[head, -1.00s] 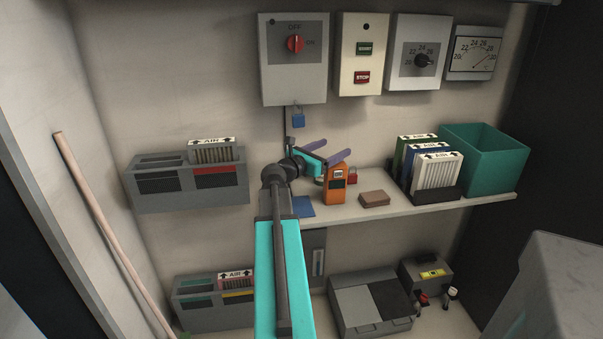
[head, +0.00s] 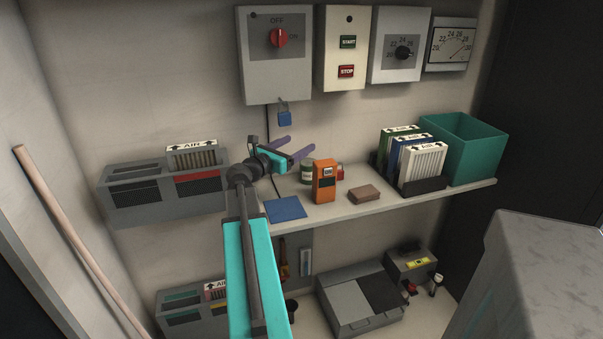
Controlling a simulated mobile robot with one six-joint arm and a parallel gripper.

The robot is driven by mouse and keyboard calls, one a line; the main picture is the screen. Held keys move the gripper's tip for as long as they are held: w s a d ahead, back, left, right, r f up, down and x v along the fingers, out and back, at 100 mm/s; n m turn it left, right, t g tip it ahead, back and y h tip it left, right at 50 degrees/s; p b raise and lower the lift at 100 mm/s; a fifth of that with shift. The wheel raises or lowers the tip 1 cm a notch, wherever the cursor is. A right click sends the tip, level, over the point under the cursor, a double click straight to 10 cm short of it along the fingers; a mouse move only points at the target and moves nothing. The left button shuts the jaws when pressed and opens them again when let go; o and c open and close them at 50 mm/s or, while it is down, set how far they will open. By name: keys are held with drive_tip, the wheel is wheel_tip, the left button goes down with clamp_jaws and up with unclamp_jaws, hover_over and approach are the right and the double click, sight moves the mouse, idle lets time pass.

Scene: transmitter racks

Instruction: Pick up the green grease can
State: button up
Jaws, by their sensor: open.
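The green grease can (head: 306,173) stands upright on the shelf (head: 345,213), behind and just left of the orange handheld meter (head: 325,181). A pale band shows on its side. My gripper (head: 301,144) has its two purple fingers spread apart with nothing between them. It is at the upper left of the can in the picture, and the fingers appear above the can's top. I cannot tell how far apart in depth they are. The can's right edge is close to the meter.
A red can (head: 340,172) is partly hidden behind the meter. A brown block (head: 364,195) and a blue cloth (head: 286,208) lie on the shelf. Upright filters (head: 424,165) and a teal bin (head: 475,149) stand at right.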

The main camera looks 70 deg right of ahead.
sight(303, 172)
drive_tip(key=shift+f+b, duration=2.05)
drive_tip(key=shift+f, duration=0.15)
drive_tip(key=shift+a, duration=0.1)
wheel_tip(303, 172, down, 8)
drive_tip(key=shift+s+f+b, duration=0.1)
drive_tip(key=shift+b, duration=0.4)
drive_tip(key=shift+s+d, duration=0.15)
drive_tip(key=shift+d, duration=0.5)
drive_tip(key=shift+d, duration=0.1)
